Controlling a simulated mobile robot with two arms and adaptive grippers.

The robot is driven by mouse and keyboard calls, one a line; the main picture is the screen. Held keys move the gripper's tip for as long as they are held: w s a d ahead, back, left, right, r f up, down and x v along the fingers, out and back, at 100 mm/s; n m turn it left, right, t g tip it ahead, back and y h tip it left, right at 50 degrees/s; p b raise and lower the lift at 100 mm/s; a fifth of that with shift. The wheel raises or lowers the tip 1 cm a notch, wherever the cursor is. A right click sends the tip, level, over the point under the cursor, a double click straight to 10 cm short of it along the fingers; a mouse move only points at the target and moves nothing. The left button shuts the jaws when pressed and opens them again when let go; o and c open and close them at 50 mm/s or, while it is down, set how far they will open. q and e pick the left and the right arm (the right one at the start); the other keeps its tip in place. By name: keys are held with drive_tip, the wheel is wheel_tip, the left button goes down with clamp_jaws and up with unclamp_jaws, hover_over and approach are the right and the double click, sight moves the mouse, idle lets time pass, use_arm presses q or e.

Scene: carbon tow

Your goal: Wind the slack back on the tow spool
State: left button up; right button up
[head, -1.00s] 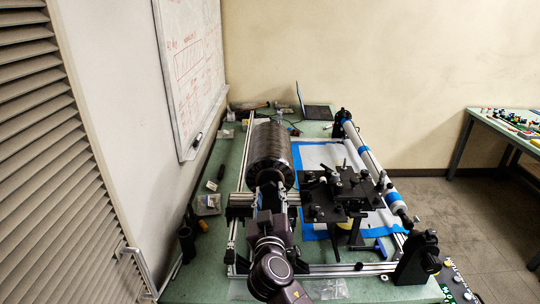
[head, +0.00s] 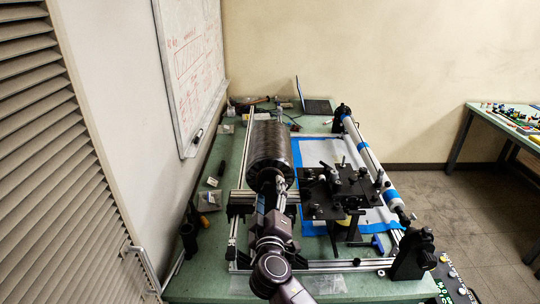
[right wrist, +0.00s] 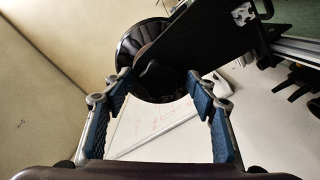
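A large black wound cylinder (head: 268,148) lies lengthwise in the metal frame in the head view. I cannot tell for certain whether it is the tow spool; no slack strand is clear. My right gripper (head: 279,184) is at its near end. In the right wrist view the blue-padded fingers of my right gripper (right wrist: 160,84) stand apart. A dark rounded end piece (right wrist: 158,72) lies between and beyond the tips; gaps show at both sides, and contact is unclear. My left gripper is out of view.
A black plate with fittings (head: 342,190) stands right of the cylinder, above blue-edged white sheeting. A long roller (head: 366,160) runs along the frame's right side. A laptop (head: 315,105) is at the back. A whiteboard (head: 190,75) hangs on the left wall.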

drive_tip(key=s, duration=0.6)
drive_tip(key=shift+p, duration=0.4)
